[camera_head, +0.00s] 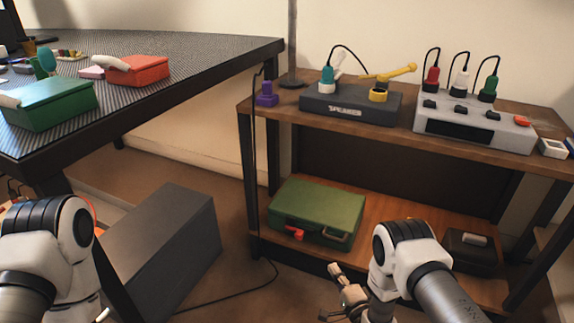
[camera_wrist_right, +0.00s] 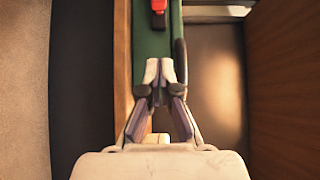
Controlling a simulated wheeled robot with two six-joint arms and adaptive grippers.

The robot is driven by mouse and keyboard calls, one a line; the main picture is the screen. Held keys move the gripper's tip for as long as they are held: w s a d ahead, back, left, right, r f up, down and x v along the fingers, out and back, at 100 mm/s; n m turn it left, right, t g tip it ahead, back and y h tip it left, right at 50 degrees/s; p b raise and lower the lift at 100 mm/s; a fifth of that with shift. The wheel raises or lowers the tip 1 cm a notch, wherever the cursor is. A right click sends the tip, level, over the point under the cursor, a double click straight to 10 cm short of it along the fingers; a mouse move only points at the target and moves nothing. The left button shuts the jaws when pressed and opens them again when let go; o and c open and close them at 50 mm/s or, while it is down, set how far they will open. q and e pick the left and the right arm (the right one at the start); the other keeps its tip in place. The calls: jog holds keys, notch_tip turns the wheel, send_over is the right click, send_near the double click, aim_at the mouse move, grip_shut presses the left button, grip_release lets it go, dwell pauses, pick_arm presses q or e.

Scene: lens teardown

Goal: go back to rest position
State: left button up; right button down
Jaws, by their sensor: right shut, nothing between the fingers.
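My right gripper (camera_head: 337,276) is in front of the lower shelf, near the right front corner of a green case (camera_head: 322,207). In the right wrist view the right gripper (camera_wrist_right: 160,72) has its fingertips together with nothing between them. The green case (camera_wrist_right: 151,38) shows beyond the fingertips, with its red latch (camera_wrist_right: 158,12) at the top. My left arm is at the lower left of the head view. Only a small pale tip, possibly of its gripper, shows at the bottom edge, so its fingers cannot be read.
A dark case (camera_head: 470,252) is on the lower shelf. The table (camera_head: 190,75) at left holds green (camera_head: 50,103) and red boxes (camera_head: 138,71). A grey block (camera_head: 165,250) stands below.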

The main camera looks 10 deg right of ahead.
notch_tip(320, 180, up, 9)
jog(key=s+g+p, duration=0.1)
jog(key=g+p, duration=0.1)
jog(key=p, duration=0.4)
jog(key=s+d+f+n+g+h+p, duration=0.15)
jog(key=s+n+g, duration=0.65)
jog(key=s, duration=0.9)
jog(key=s+f+n+g+h+p, duration=0.15)
jog(key=s+n+g, duration=0.65)
jog(key=s, duration=1)
notch_tip(320, 180, up, 37)
jog(key=p, duration=3.7)
jog(key=shift+w+m, duration=0.25)
jog(key=shift+m, duration=0.05)
jog(key=shift+f, duration=0.1)
